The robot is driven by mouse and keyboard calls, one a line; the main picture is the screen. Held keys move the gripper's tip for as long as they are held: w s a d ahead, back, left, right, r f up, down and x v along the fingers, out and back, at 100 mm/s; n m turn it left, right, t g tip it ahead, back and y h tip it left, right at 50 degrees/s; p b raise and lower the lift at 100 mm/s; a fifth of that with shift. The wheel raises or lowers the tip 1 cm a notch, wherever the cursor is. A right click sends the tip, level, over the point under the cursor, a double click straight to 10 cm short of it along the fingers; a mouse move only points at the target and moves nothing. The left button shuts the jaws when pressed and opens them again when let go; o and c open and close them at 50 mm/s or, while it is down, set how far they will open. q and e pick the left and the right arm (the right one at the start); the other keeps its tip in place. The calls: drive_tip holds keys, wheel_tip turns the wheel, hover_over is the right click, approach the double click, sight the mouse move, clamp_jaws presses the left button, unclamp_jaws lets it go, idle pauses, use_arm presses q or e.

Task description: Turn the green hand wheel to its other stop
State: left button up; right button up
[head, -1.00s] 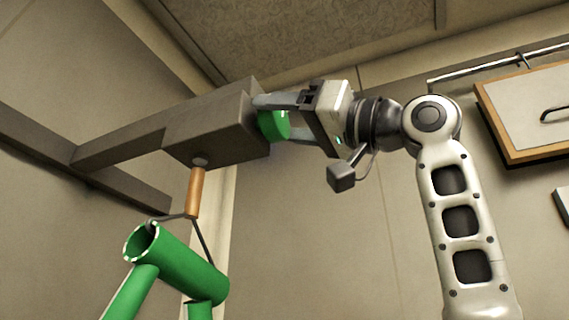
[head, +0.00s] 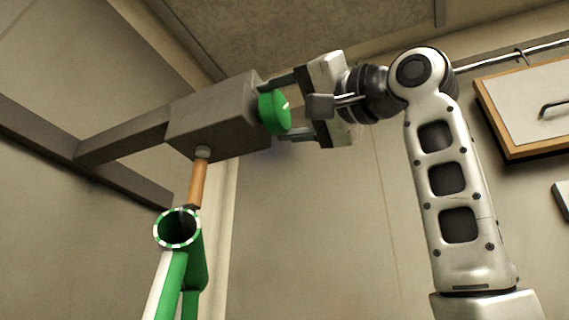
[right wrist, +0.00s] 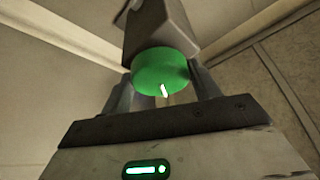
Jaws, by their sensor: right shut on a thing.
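The green hand wheel (head: 274,111) sits on the right end of a grey box (head: 213,116) in the head view. It also shows in the right wrist view (right wrist: 161,71), with a white mark on its face pointing down and slightly right. My right gripper (head: 276,108) is shut on the wheel, one finger above it and one below in the head view. In the right wrist view its fingers lie on either side of the wheel. My left gripper is in neither view.
A grey beam (head: 125,143) carries the box from the left. A wood-edged panel (head: 525,110) and a rail are on the right wall.

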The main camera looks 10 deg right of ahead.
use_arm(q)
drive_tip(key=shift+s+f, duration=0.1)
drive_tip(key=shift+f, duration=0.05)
use_arm(e)
drive_tip(key=shift+m+h, duration=0.3)
drive_tip(key=o, duration=0.9)
drive_tip(key=shift+o, duration=0.2)
drive_tip(key=shift+s+d+f+b, duration=0.2)
drive_tip(key=shift+s+d+b, duration=0.1)
drive_tip(key=shift+s+b, duration=0.05)
use_arm(q)
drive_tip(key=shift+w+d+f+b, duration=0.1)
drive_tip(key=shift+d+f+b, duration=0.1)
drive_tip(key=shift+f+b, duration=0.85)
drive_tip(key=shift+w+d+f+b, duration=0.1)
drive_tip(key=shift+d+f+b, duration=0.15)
drive_tip(key=shift+b, duration=1.4)
use_arm(e)
drive_tip(key=v, duration=1.5)
drive_tip(key=shift+w+f, duration=0.1)
drive_tip(key=shift+w, duration=0.05)
